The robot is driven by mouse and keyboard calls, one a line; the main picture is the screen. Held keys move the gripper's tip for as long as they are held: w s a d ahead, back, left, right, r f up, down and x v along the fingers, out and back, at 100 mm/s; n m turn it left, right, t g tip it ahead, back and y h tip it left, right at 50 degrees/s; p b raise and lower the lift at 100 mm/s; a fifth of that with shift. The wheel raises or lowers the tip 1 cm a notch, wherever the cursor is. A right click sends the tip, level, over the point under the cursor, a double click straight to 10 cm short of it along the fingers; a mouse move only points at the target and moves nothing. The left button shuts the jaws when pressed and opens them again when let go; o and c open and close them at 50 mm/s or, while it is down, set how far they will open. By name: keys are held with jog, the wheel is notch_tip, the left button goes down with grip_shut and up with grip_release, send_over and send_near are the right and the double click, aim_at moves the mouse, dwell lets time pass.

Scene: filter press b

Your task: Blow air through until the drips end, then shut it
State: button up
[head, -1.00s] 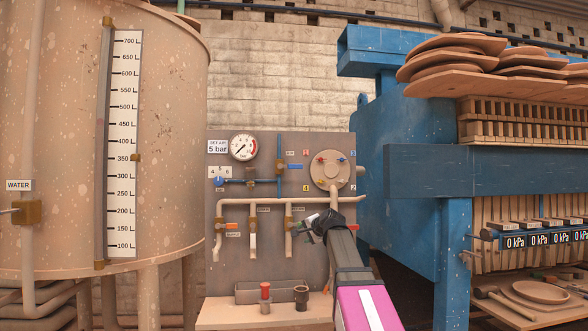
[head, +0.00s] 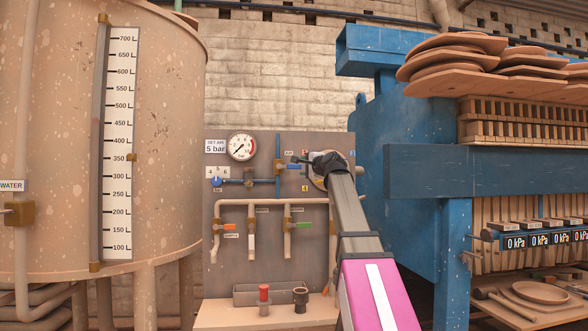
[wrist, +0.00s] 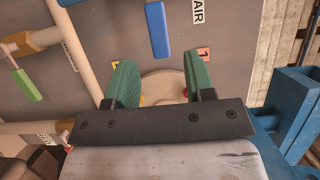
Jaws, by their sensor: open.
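The blue air pipe (head: 278,148) runs down the grey panel in the head view. My gripper (wrist: 161,72) is open, with its green fingers apart and nothing between them. In the head view it (head: 306,159) is just right of the air pipe, over the round flange (wrist: 165,85), which it partly hides. The pressure gauge (head: 241,147) has a "SET AIR 5 bar" label (head: 216,147); its reading is too small to tell. No drips can be made out.
A blue knob (head: 217,181) is at the panel's left. Below are an orange handle (head: 231,225) and a green handle (head: 303,226) on the pipes. A trough (head: 250,299), a red-topped item (head: 264,292) and a dark cup (head: 301,295) stand underneath. The blue press frame (head: 400,125) stands close right.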

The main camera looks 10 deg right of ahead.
aim_at(297, 166)
jog(key=x, duration=0.8)
jog(key=shift+w, duration=0.15)
grip_shut()
